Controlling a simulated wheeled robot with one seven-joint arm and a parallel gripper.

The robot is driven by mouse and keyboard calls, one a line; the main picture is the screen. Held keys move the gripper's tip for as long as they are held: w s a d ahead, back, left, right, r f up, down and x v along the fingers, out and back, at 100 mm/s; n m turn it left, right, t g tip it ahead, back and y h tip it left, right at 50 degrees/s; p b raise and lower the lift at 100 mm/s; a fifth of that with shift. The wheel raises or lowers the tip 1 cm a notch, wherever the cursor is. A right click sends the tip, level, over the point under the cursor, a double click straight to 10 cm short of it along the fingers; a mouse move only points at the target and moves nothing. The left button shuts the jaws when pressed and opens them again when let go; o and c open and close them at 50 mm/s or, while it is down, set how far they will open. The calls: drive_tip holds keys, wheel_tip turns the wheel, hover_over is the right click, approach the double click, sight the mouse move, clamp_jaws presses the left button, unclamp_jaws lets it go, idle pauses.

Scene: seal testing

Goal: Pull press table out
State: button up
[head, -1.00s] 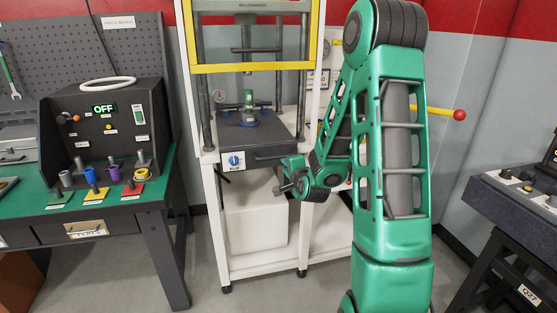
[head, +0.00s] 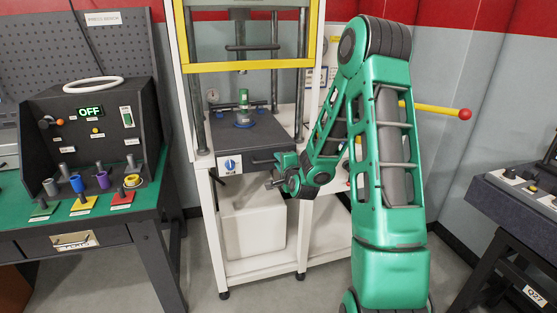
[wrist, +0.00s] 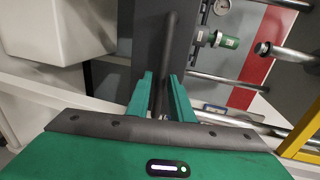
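The press table (head: 258,136) is a dark grey slab low in the press frame, with a dark bar handle (head: 262,161) along its front. A green-and-metal part (head: 243,100) stands on a blue ring on the table. My gripper (head: 274,170) is at the right part of the handle. In the wrist view, the handle bar (wrist: 168,50) runs between the two green fingers of my gripper (wrist: 161,78). The fingers stand apart, with a visible gap on the left of the bar. The bar lies close to the right finger; contact is unclear.
The white press frame (head: 209,215) has a yellow guard (head: 250,67) above the table. A white box (head: 252,223) sits on its lower shelf. A green-topped bench (head: 150,205) with a control box reading OFF stands left. A dark console (head: 510,195) stands right. Floor in front is clear.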

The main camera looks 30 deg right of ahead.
drive_tip(key=shift+x, duration=0.85)
drive_tip(key=shift+d, duration=0.15)
drive_tip(key=shift+s, duration=0.1)
clamp_jaws()
drive_tip(key=shift+s, duration=0.15)
